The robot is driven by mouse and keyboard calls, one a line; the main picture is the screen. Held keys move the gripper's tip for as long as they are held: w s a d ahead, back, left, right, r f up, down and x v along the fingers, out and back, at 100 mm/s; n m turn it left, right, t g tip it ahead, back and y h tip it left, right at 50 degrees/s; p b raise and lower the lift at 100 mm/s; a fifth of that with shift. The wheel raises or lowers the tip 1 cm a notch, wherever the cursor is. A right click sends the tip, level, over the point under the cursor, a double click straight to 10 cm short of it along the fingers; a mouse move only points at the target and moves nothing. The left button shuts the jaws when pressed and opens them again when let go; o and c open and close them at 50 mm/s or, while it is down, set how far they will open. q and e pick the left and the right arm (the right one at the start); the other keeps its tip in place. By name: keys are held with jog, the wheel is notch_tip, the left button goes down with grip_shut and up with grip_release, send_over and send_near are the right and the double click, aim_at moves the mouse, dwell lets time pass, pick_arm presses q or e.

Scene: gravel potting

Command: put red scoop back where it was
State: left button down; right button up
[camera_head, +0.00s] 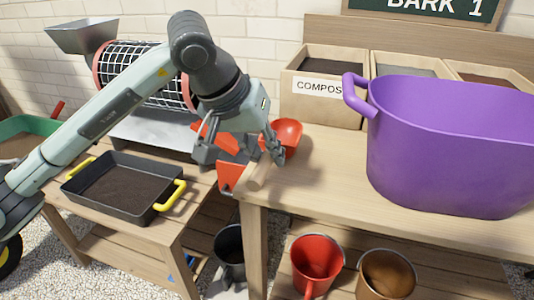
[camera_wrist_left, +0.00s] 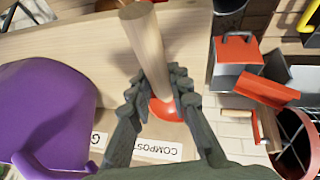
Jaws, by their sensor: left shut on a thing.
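The red scoop (camera_head: 288,133) has a red bowl and a pale wooden handle, and it is at the left end of the wooden bench (camera_head: 325,170). My left gripper (camera_head: 270,148) is shut on its handle. In the left wrist view the handle (camera_wrist_left: 147,42) runs between the fingers of the left gripper (camera_wrist_left: 158,88), and the red bowl (camera_wrist_left: 163,109) is partly hidden behind them. I cannot tell whether the scoop touches the bench top. My right gripper is not in view.
A large purple tub (camera_head: 450,150) fills the bench's right side. The compost bin (camera_head: 320,105) stands behind. A black tray with yellow handles (camera_head: 115,195) is on the lower left table. Red and grey metal pieces (camera_head: 230,175) sit at the bench's left edge. Buckets (camera_head: 316,265) stand below.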

pick_arm(q)
jog(key=shift+f, duration=0.25)
